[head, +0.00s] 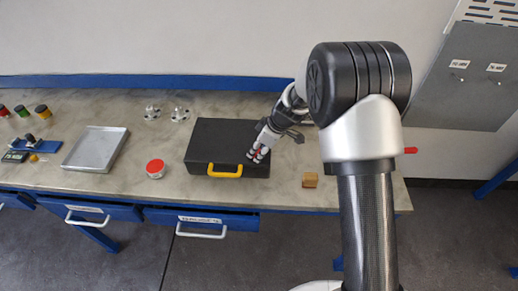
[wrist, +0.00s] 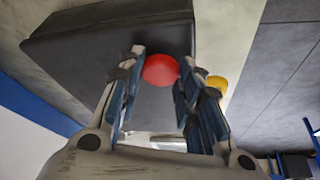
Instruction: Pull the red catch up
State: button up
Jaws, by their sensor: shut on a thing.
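A closed black case (head: 222,142) lies on the bench, with a yellow handle (head: 226,171) on its front side. My gripper (head: 259,153) is at the front right part of the case. In the wrist view, the red catch (wrist: 160,70) shows as a rounded red piece between the fingertips of my gripper (wrist: 161,77), which are shut on it. The dark case (wrist: 100,38) lies behind it, and part of the yellow handle (wrist: 217,83) shows just right of the fingers. The base of the catch is hidden.
A small wooden block (head: 310,180) sits to the right. Two clear flanged pieces (head: 152,113) (head: 180,115) stand at the back. Drawers (head: 203,221) are below the front edge.

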grip_shut()
jog(key=shift+r+b, duration=0.45)
jog(key=shift+r, duration=0.35)
jog(key=o, duration=1.3)
grip_release()
jog(key=shift+c, duration=0.2)
jog(key=v, duration=1.2)
jog(key=shift+s+r, duration=0.1)
